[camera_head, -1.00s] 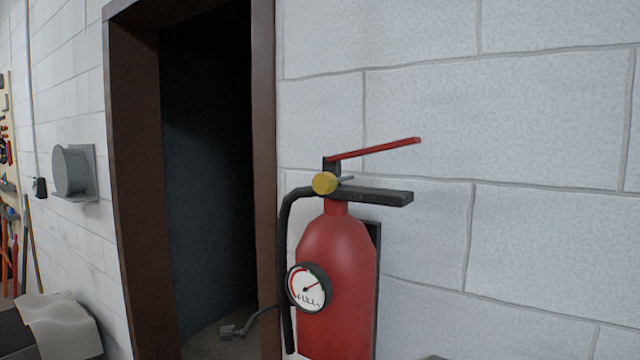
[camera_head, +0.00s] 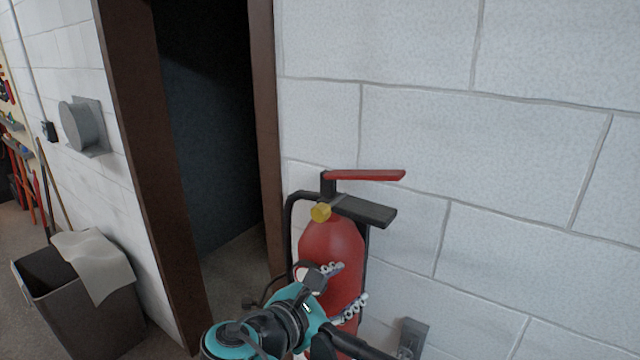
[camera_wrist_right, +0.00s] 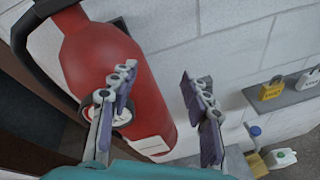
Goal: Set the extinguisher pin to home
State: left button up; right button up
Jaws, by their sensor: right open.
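The red fire extinguisher (camera_head: 330,244) stands upright against the block wall; it also shows in the right wrist view (camera_wrist_right: 110,65). Its pin has a yellow round head (camera_head: 320,212) at the valve, between the raised red lever (camera_head: 365,175) and the black lower handle (camera_head: 368,211). The pin is not visible in the right wrist view. My right gripper (camera_head: 348,285) is open and empty, below the pin and in front of the extinguisher body. Its spread fingers also show in the wrist view (camera_wrist_right: 160,82). My left gripper is not in view.
A dark doorway with a brown frame (camera_head: 264,140) is left of the extinguisher. A bin (camera_head: 95,310) with a draped cloth (camera_head: 92,262) stands farther left. The wrist view shows a ledge (camera_wrist_right: 285,99) with padlocks and a jug (camera_wrist_right: 283,157) below.

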aim_at(317, 215)
jog(key=s+a+r+n+t+h+p, duration=0.1)
jog(key=s+a+r+n+t+p, duration=0.2)
jog(key=a+r, duration=0.75)
jog(key=x, duration=0.3)
jog(key=r+p+x, duration=0.1)
jog(key=x, duration=0.6)
jog(key=shift+s+d+r+p, duration=0.25)
jog(key=shift+d+r+p, duration=0.05)
jog(key=shift+r, duration=0.1)
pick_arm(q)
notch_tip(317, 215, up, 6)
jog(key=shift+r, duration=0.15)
